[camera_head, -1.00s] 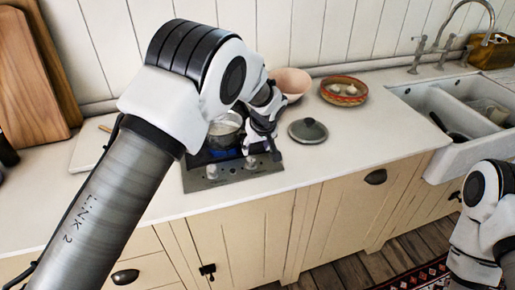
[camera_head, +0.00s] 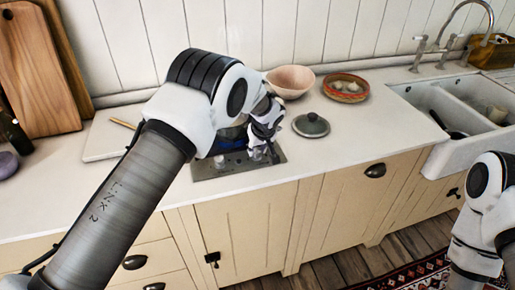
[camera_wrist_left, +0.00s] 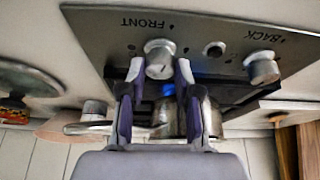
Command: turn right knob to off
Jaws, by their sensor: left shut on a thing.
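The small hob (camera_head: 207,170) is set in the counter, with two silver knobs on its front strip. The right knob (camera_wrist_left: 159,57), beside the word FRONT, is between the fingertips of my left gripper (camera_wrist_left: 160,72). The fingers are shut on its sides. In the head view my left gripper (camera_head: 265,152) reaches down over that knob and partly hides it. The left knob (camera_head: 219,161), by the word BACK in the wrist view (camera_wrist_left: 261,67), is free. A blue glow (camera_wrist_left: 168,88) shows at the burner. My right gripper is out of view.
A metal pot (camera_wrist_left: 196,117) stands on the hob, mostly hidden by my arm in the head view. A white board (camera_head: 103,138) lies left. The front counter is clear.

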